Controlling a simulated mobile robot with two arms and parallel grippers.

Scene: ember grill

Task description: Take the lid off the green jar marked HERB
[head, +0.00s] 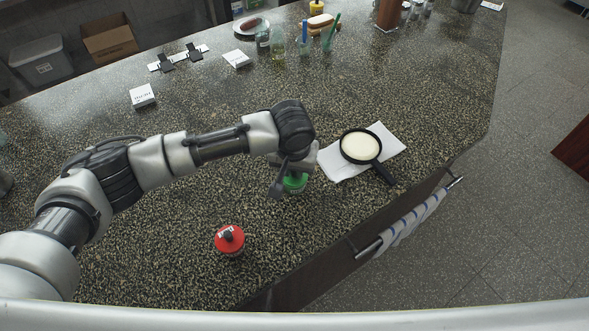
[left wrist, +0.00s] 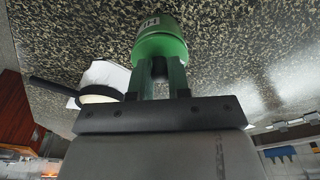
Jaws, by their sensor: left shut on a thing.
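The green jar (head: 295,184) stands on the speckled counter, partly hidden under my left gripper in the head view. In the left wrist view the green jar (left wrist: 152,20) shows part of a white label, and its wider green lid (left wrist: 160,46) faces the gripper. The lid appears to sit on the jar; I see no clear gap. My left gripper (left wrist: 160,72) is shut on the lid, with its fingers at the lid's middle, where a dark knob partly shows. My right gripper is in neither view.
A red-lidded jar (head: 229,239) stands in front, to the left. A black pan (head: 360,147) with pale contents sits on a white cloth (head: 391,139) to the right. Bottles, a plate and small boxes are farther back. The counter edge and towel rail (head: 420,213) lie right.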

